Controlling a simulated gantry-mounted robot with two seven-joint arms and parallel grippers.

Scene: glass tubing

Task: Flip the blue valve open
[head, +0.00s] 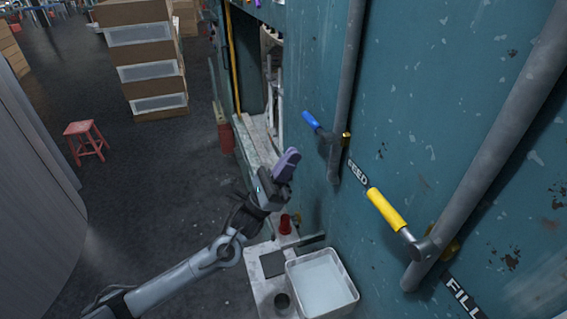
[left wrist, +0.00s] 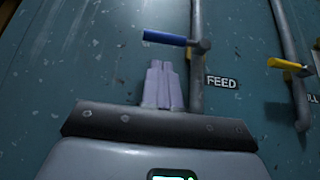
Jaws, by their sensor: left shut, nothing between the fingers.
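The blue valve handle (head: 311,121) sits on a grey vertical pipe by the FEED label, pointing left and slightly up from its pivot in the head view. In the left wrist view the blue handle (left wrist: 165,38) lies nearly level, pointing left from the pipe. My left gripper (head: 290,158) has purple fingers, shut and empty. It is below and left of the handle in the head view. In the left wrist view its fingertips (left wrist: 160,66) show just below the handle, with a gap between them. My right gripper does not show.
A yellow valve handle (head: 386,208) is on the pipe by the FILL label. Below stand a white tray (head: 351,293), a red cup (head: 285,224) and a dark round container (head: 282,300) on a light surface. The teal wall (head: 420,90) closes off the right side.

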